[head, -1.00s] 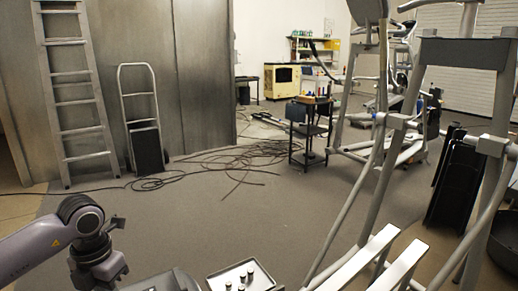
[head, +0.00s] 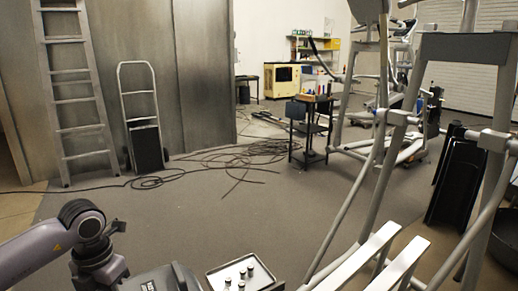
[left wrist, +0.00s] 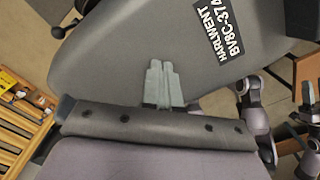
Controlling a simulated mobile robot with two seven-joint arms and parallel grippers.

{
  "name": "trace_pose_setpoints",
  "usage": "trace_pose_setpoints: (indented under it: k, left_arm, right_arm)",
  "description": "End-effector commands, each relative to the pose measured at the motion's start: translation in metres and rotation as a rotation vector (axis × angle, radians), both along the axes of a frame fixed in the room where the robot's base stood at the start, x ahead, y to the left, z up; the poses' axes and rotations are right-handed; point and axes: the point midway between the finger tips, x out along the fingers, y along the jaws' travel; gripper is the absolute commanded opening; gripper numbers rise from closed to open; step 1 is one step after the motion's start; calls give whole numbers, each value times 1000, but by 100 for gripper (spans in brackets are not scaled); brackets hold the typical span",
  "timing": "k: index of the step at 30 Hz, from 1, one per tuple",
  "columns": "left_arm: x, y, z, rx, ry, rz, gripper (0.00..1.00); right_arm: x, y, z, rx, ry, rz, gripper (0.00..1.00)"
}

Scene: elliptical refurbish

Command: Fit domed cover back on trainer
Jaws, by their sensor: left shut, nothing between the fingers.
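A dark grey rounded shell (left wrist: 170,40) with a black label reading HARLWENT BV8C-374 fills the upper left wrist view. It looks like the domed cover, but I cannot be sure. A similar dark shell with a label (head: 170,280) shows at the bottom edge of the head view, partly cut off. My left gripper (left wrist: 161,76) is shut and empty, its fingers in front of the shell; I cannot tell whether they touch it. The trainer's grey frame (head: 376,140) stands on the right of the head view.
A tray (head: 262,267) with several small knobs lies right of the shell. Dark cables (head: 238,160) sprawl on the floor. A tool cart (head: 310,130) stands beyond. A ladder (head: 72,100) and hand truck (head: 137,95) lean at left. The left-centre floor is open.

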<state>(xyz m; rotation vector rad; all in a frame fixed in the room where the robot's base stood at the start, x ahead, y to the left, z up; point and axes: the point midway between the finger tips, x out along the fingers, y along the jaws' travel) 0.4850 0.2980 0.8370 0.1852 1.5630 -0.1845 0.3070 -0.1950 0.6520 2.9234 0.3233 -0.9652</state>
Motion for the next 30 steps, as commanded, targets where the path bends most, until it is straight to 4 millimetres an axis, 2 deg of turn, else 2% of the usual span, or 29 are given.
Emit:
trace_pose_setpoints:
  k: [17,30]
  left_arm:
    - [0,-1,-1,-1,2,0,0]
    - [0,0,35,-1,-1,0,0]
  right_arm:
    - [-1,-2,-4,-4,6,-2,47]
    - [-1,-3,23,-4,4,-4,47]
